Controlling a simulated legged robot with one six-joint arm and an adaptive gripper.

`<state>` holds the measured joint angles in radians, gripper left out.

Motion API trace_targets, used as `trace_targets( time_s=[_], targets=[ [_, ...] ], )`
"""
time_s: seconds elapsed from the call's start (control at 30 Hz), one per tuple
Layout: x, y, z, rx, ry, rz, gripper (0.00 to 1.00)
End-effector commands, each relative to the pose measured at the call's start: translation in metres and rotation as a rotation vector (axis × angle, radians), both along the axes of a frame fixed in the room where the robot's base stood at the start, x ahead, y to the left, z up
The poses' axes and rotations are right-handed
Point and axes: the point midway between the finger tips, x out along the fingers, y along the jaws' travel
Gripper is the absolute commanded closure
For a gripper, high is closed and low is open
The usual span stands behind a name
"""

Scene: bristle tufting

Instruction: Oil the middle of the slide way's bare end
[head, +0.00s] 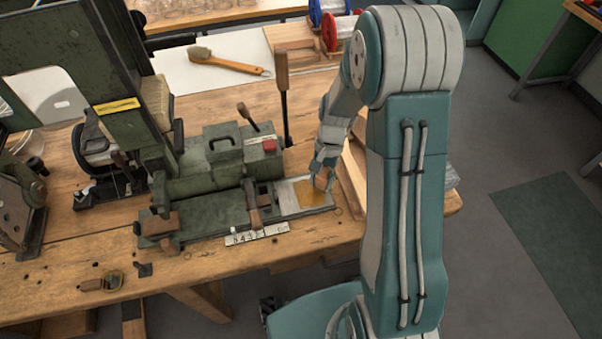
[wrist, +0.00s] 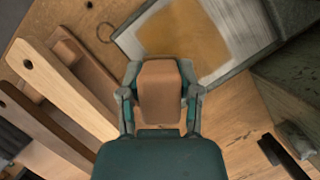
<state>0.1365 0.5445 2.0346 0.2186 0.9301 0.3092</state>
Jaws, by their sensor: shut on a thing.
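The slide way's bare end is a pale metal plate (head: 291,196) at the right end of the green machine, with a wet-looking amber patch (head: 313,193) over its middle. In the wrist view the amber patch (wrist: 185,35) lies on the grey plate (wrist: 250,25) beyond my gripper. My gripper (wrist: 160,85) is shut on a brown block (wrist: 159,95), perhaps an oiling pad. In the head view the block (head: 321,180) shows by the far right edge of the patch. Its underside is hidden, so I cannot tell whether it touches the plate.
The green machine (head: 205,210) fills the bench to the left, with an upright wooden-handled lever (head: 283,90) behind. Pale wooden boards (wrist: 65,85) lie close to my gripper. A number strip (head: 257,234) lies in front. A brush (head: 225,62) lies at the back.

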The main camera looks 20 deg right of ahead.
Motion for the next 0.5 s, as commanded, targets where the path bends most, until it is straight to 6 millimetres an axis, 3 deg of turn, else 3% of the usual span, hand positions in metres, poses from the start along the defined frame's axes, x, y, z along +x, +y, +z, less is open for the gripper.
trace_targets(
  time_s=[0.07,0.5],
  targets=[
    [0.001,-0.001,0.018,-0.001,-0.006,-0.001,1.0],
    [0.002,-0.001,0.056,-0.001,-0.004,0.001,1.0]
  ],
)
